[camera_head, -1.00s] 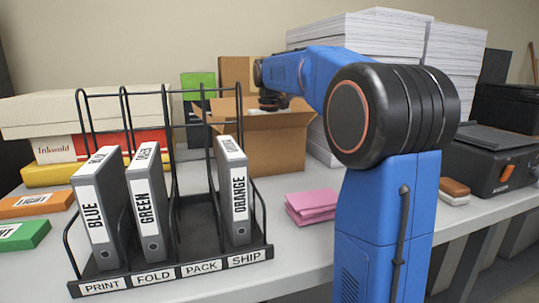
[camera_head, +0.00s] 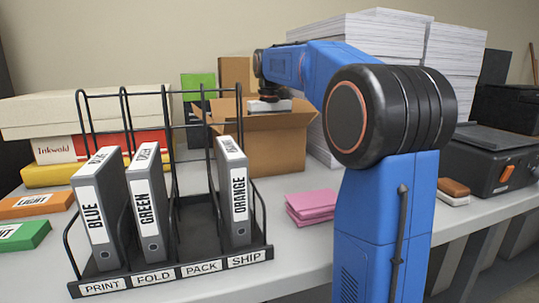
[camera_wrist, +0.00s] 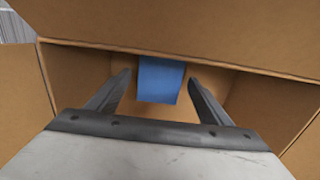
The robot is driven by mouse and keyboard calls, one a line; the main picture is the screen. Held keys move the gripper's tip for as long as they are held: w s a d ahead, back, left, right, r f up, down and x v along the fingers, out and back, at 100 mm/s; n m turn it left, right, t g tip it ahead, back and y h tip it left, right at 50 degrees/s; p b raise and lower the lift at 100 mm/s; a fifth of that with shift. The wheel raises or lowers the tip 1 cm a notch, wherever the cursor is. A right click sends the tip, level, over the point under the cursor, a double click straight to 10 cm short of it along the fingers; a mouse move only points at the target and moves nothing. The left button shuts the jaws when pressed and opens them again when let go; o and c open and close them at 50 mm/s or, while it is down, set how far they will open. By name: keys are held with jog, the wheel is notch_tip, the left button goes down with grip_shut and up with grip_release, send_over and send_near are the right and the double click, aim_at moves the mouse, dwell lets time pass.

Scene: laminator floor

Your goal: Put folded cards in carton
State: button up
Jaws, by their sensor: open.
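The open carton (camera_head: 275,152) stands at the back of the table. My gripper (camera_wrist: 160,78) is over its opening and points down into it; in the head view the pale gripper body (camera_head: 269,105) shows just above the carton, with the fingers hidden inside. In the wrist view the jaws are apart. A blue folded card or stack (camera_wrist: 160,80) shows between and beyond the fingertips, inside the carton; contact with the fingers is not clear. A stack of pink folded cards (camera_head: 313,206) lies on the table in front and to the right of the carton.
A wire rack (camera_head: 172,271) with grey binders stands front left of the carton. Tall paper stacks (camera_head: 455,60) stand behind right. A black machine (camera_head: 497,165) and a brown-and-white block (camera_head: 453,192) are at the right. Bare table surrounds the pink cards.

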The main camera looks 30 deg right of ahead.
notch_tip(320, 180, up, 9)
jog(key=shift+r, duration=0.15)
dwell(0.6)
